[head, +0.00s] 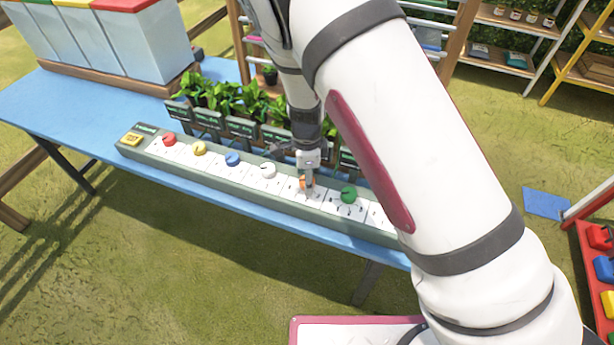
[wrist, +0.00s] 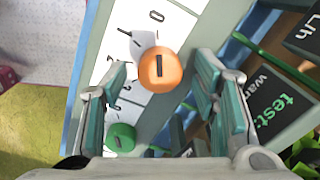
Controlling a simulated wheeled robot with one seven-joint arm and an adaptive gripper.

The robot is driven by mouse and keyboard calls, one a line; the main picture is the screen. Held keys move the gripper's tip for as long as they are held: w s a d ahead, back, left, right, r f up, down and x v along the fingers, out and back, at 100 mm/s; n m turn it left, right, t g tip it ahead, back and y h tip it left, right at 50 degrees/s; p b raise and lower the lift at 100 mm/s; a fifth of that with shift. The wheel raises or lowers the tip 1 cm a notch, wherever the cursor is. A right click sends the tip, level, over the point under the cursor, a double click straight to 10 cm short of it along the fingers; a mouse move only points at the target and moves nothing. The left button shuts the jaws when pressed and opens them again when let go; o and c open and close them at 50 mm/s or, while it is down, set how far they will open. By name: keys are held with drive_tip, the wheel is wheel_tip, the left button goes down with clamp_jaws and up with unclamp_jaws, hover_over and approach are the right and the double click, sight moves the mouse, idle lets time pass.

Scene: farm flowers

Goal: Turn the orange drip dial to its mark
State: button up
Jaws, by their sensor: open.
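The orange drip dial (head: 305,183) sits on a white plate on the long grey-green panel (head: 225,182), between the white dial and the green dial. In the wrist view the dial (wrist: 161,70) is round with a dark line on its face. A pale grey shape (wrist: 142,42) shows at its upper left, with ticks and a 0 printed beyond. I cannot tell which print is its mark. My gripper (head: 308,170) points down over the dial. In the wrist view its open fingers stand either side of the dial with gaps; contact is not visible.
The green dial (head: 348,194) is close on the right; the white dial (head: 267,171) is on the left. Blue, yellow and red dials lie farther left. Potted seedlings (head: 235,98) with dark signs stand just behind the panel on the blue table (head: 75,105).

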drive_tip(key=shift+f, duration=0.1)
drive_tip(key=c, duration=1.2)
drive_tip(key=shift+o, duration=0.2)
